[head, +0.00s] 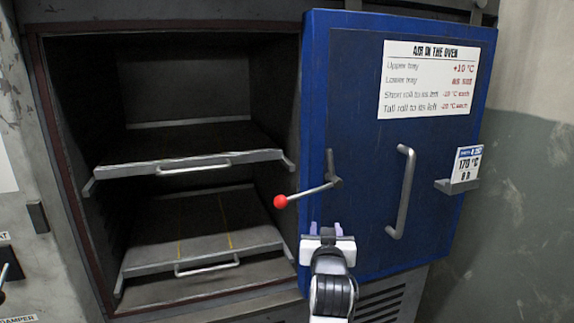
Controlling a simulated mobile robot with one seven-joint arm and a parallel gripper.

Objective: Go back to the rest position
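My gripper (326,229) is at the lower middle of the head view, in front of the lower part of the blue oven door (355,110). Its two pale fingers stand apart and nothing shows between them. The door stands open to the right of the oven. Its grey bar handle (404,192) is to the right of my gripper. Its lever with a red ball (281,201) is above and to the left of my gripper. I cannot tell how far my gripper is from the door.
The oven chamber holds an upper tray (190,161) and a lower tray (205,257), both bare, each with a front handle. The door carries a printed sign (429,80) and a small bracket with a 170 °C card (467,164). A wall (525,190) is at the right.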

